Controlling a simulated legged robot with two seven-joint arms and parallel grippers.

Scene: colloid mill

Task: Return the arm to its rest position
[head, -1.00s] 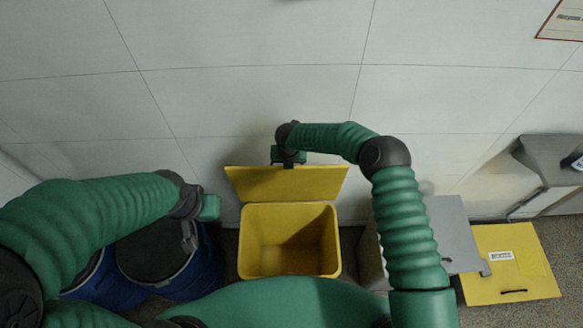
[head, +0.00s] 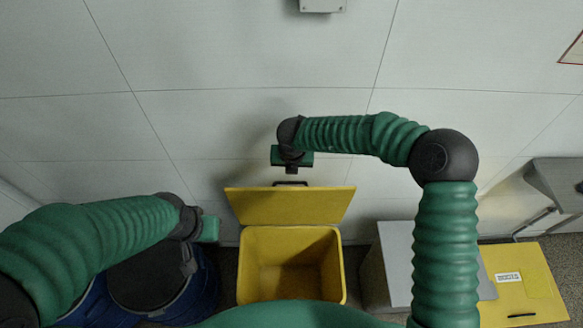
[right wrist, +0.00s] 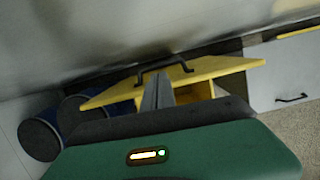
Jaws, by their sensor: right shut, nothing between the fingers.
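My right arm arches over from the right in the head view. Its gripper (head: 291,168) hangs just above the raised lid's handle in the picture, shut and empty. In the right wrist view its closed fingers (right wrist: 157,92) appear in front of the yellow lid (right wrist: 205,70) and below the black handle (right wrist: 165,66); the handle is not between them. My left gripper (head: 188,262) points down over the blue drums at the left; its finger opening is too unclear to judge.
The yellow bin (head: 292,236) stands open and looks empty, its lid (head: 290,206) up toward the wall. Blue drums (head: 150,280) stand at left. A grey box (head: 398,260) and a yellow panel (head: 525,280) are at right.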

